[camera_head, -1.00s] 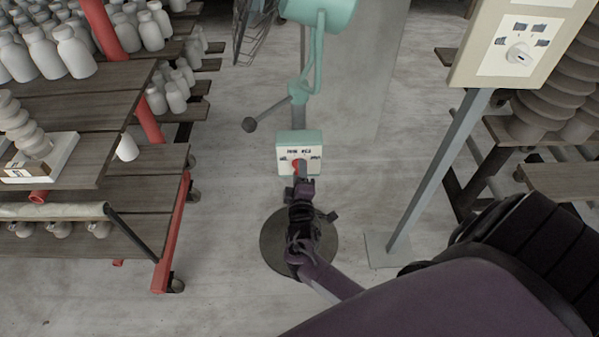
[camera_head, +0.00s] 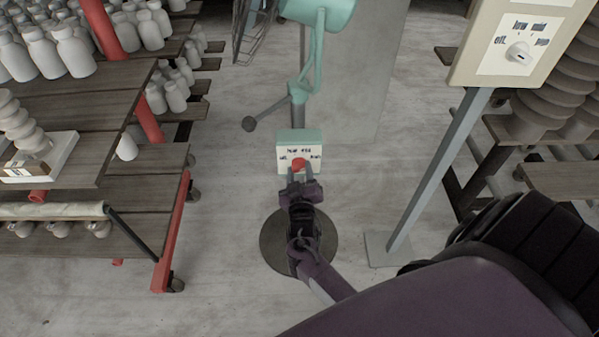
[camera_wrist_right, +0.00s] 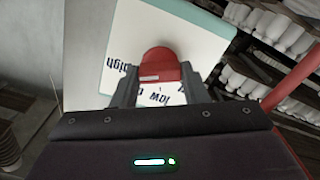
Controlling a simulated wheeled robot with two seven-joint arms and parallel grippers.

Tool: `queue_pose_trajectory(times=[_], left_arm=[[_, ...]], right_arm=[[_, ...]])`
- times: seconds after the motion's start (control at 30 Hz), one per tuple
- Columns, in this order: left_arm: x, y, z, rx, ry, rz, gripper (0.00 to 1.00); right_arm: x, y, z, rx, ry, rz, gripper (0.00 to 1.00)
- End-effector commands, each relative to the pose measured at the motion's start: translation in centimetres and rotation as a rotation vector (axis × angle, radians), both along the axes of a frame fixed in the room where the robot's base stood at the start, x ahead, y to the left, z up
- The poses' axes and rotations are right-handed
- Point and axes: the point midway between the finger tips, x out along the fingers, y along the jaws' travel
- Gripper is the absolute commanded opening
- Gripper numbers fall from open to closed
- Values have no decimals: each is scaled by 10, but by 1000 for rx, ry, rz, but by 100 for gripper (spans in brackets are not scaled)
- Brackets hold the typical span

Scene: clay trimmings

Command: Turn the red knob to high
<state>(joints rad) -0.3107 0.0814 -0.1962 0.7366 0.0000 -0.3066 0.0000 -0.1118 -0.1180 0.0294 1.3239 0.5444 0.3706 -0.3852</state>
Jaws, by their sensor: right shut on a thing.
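The red knob (camera_head: 299,164) sits on the front of a small mint-and-white control box (camera_head: 313,136) on a post. Labels around it read off at left, low and mid above, high at right. My right gripper (camera_head: 299,174) reaches the box from below, one finger on each side of the knob. In the right wrist view the red knob (camera_wrist_right: 158,62) lies between the fingers of my right gripper (camera_wrist_right: 159,76), which is shut on it. The panel lettering appears upside down there and is partly covered. I cannot tell which label the knob points at. My left gripper is out of view.
A second panel with a white knob (camera_head: 518,53) stands at the right on a grey post (camera_head: 440,170). A wooden rack (camera_head: 90,215) with white bottles is at the left. Shelves with stacked grey ware (camera_head: 560,100) are at the right. Concrete floor lies open between.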

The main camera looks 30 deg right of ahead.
Motion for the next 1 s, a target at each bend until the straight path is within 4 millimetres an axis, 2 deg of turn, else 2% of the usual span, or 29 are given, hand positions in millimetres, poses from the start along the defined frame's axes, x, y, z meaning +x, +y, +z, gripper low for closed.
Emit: queue_pose_trajectory(times=[0.37, 0.73, 0.77, 0.9, 1.0], left_arm=[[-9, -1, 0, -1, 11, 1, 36], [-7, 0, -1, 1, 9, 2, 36], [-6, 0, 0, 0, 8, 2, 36], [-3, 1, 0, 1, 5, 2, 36], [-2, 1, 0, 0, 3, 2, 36]], right_arm=[[-1, 0, -1, 78, -46, -1, 17], [0, 0, -1, 82, -48, -1, 17], [0, 0, -1, 82, -48, -1, 41], [0, 0, -1, 82, -48, -1, 60], [0, 0, 0, 81, -48, 0, 62]])
